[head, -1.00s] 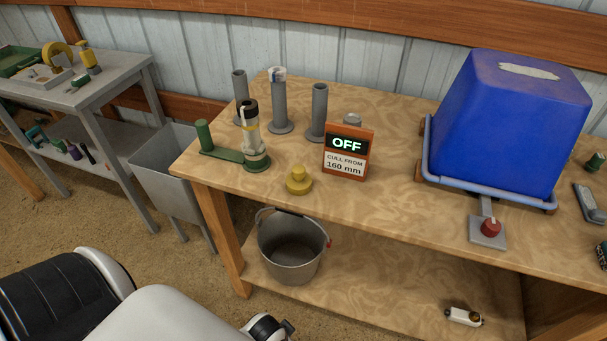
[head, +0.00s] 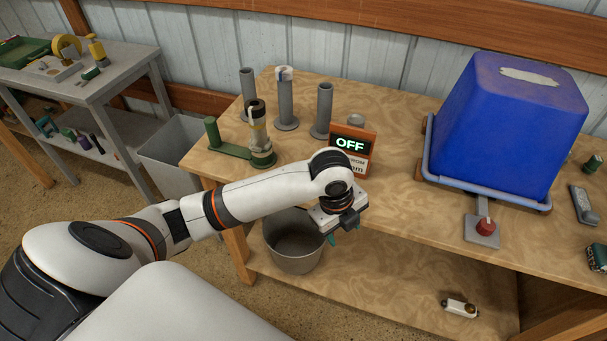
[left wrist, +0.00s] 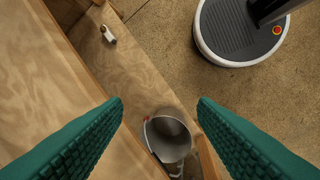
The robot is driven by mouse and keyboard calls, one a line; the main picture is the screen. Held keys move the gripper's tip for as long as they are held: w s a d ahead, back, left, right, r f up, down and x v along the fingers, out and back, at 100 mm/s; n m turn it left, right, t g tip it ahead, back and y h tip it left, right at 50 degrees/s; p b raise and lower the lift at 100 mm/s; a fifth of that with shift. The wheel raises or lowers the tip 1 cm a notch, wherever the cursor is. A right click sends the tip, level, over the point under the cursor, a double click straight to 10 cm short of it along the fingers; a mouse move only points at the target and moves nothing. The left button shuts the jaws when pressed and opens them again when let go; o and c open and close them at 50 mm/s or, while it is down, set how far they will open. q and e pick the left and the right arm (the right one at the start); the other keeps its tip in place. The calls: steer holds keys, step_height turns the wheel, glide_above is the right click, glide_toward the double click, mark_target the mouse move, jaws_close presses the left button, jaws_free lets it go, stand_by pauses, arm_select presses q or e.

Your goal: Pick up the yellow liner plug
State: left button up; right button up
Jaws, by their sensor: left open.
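The yellow liner plug does not show in either view now. In the head view my left forearm and wrist cover the part of the table where it stood. My left gripper (head: 345,232) is open and points downward near the front edge of the table (head: 400,225), with the bucket below to its left. In the left wrist view the two green fingers of the gripper (left wrist: 160,102) are wide apart with nothing between them. My right gripper is not in view.
A metal bucket (head: 288,262) stands on the lower shelf. A sign reading OFF (head: 351,143), a green stand (head: 232,152) and grey upright tubes (head: 323,108) stand behind my arm.

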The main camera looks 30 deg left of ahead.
arm_select(q)
steer(key=w+a+r+m, duration=0.1)
steer(key=a, duration=0.1)
steer(key=w+a+r+m+y, duration=0.1)
steer(key=w+a+r, duration=0.1)
steer(key=w+a+r+m, duration=0.1)
steer(key=w+a+r, duration=0.1)
steer(key=a, duration=0.1)
steer(key=shift+w+r+m+g, duration=0.15)
steer(key=shift+w+m+g, duration=0.05)
steer(key=shift+m+g, duration=0.2)
steer(key=w+a+r+m, duration=0.3)
steer(key=a+r, duration=0.5)
steer(key=shift+g+y, duration=0.4)
steer(key=f, duration=0.2)
steer(key=f+p, duration=0.1)
steer(key=f, duration=0.3)
steer(key=shift+s+a+f, duration=0.1)
steer(key=shift+a+f, duration=0.05)
steer(key=shift+a, duration=0.15)
steer(key=f, duration=0.1)
steer(key=f+p, duration=0.2)
steer(key=f, duration=0.1)
steer(key=shift+w+a+f, duration=0.1)
steer(key=shift+w+a, duration=0.15)
steer(key=shift+f, duration=0.5)
steer(key=shift+c, duration=0.2)
